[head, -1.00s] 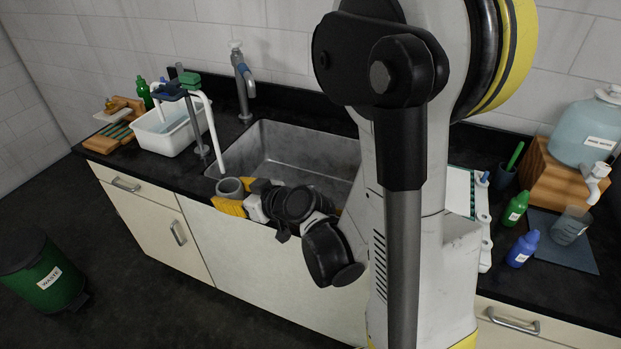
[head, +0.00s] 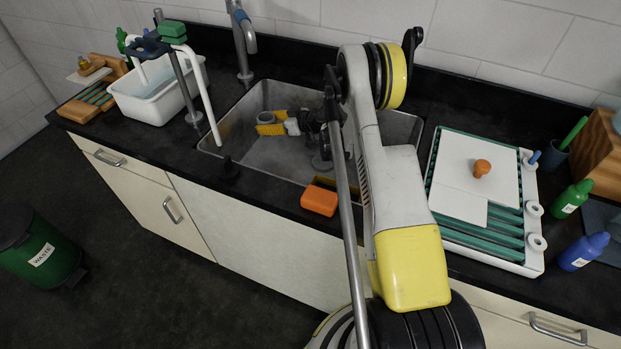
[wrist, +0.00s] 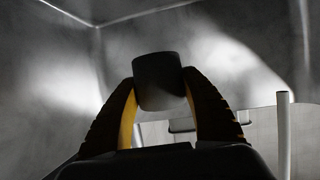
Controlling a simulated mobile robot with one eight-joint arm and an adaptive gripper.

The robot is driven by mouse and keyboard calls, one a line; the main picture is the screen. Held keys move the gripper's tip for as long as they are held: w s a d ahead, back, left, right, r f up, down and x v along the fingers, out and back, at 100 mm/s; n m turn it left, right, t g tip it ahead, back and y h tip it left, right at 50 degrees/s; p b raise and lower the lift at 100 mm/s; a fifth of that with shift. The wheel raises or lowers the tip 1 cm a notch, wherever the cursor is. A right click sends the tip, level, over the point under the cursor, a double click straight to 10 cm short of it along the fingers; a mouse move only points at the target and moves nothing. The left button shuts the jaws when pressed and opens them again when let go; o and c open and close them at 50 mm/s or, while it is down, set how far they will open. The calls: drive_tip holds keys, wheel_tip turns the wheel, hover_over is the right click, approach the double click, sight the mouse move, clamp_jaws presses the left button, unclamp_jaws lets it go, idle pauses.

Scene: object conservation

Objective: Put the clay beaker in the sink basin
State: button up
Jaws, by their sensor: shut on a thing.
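The clay beaker (head: 265,117) is a small grey cup. It is inside the sink basin (head: 236,135), toward its left part in the head view. My gripper (head: 268,126), with yellow fingers, reaches down into the basin and is shut on the beaker. In the wrist view the beaker (wrist: 157,80) sits between the two dark and yellow fingers, with grey basin walls around it. I cannot tell whether its base touches the basin floor.
A faucet (head: 242,40) stands behind the basin. A white tub (head: 150,98) and a stand with a white tube (head: 205,95) are on the left. An orange block (head: 319,199) lies at the basin's front edge. A white tray (head: 476,185) is on the right.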

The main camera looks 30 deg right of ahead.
sight(272, 152)
wheel_tip(272, 152, down, 10)
drive_tip(key=b, duration=0.4)
drive_tip(key=shift+w+d+f, duration=0.1)
drive_tip(key=shift+f, duration=0.05)
drive_tip(key=o, duration=1.2)
